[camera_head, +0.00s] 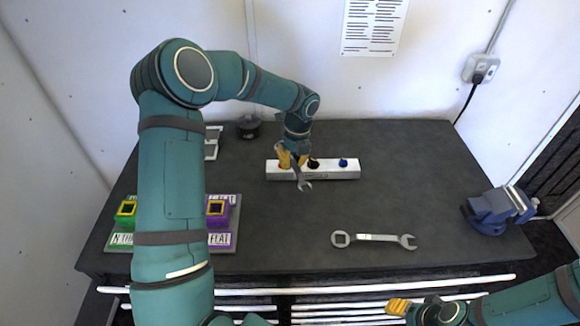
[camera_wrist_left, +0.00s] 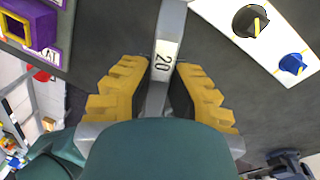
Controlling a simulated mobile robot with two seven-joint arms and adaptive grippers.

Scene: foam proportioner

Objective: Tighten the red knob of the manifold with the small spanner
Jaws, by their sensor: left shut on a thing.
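The manifold (camera_head: 338,173) is a white bar on the dark table, with a black knob (camera_head: 313,163) and a blue knob (camera_head: 343,162). In the left wrist view the black knob (camera_wrist_left: 250,20) and blue knob (camera_wrist_left: 293,64) sit at upper right. The red knob is not visible. My left gripper (camera_head: 287,157) is shut on a grey spanner (camera_head: 303,181) at the manifold's left end. In the left wrist view the spanner's label (camera_wrist_left: 163,62) reads 20; its top end is cut off. My right gripper (camera_head: 398,306) is at the bottom edge, its jaws unclear.
A larger spanner (camera_head: 375,238) lies flat in front of the manifold. A blue vise (camera_head: 497,210) stands at the table's right edge. A green box (camera_head: 125,213) and purple box (camera_head: 218,209) stand at left, partly behind my left arm. The table right of the manifold is clear.

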